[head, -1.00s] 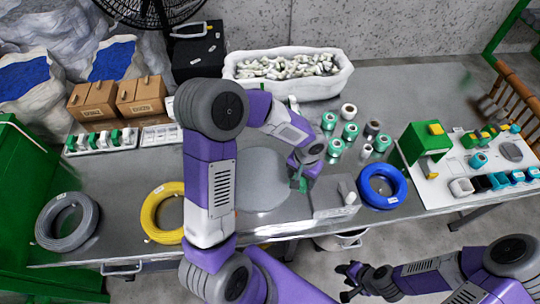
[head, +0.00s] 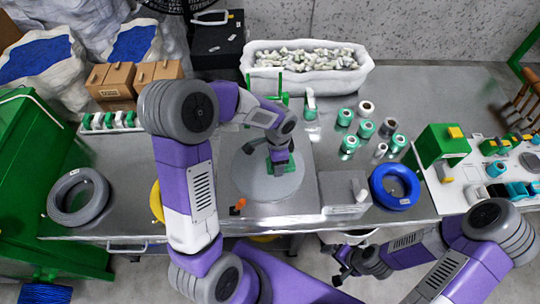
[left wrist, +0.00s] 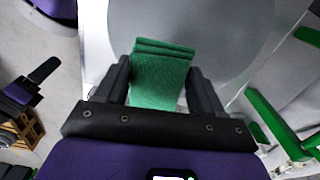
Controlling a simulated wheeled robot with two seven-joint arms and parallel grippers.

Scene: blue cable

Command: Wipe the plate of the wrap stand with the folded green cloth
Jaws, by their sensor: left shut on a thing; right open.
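The wrap stand's plate (head: 250,186) is a round grey disc on the table, partly covered by my left arm. My left gripper (head: 279,160) is over the plate's upper middle, shut on the folded green cloth (head: 270,164). In the left wrist view the folded cloth (left wrist: 161,85) sits between the two fingers, its layered edge toward the plate (left wrist: 205,30). The cloth appears at the plate's surface, but I cannot tell how firmly it touches. My right gripper (head: 343,270) is open and empty in front of the table, low over the floor.
Green posts (head: 283,92) stand behind the plate. A blue cable coil (head: 395,187) and a grey block (head: 343,190) lie to the right, with several spools (head: 365,130) behind. A yellow coil (head: 156,200) is mostly hidden by my arm. A white bin (head: 306,82) stands at the back.

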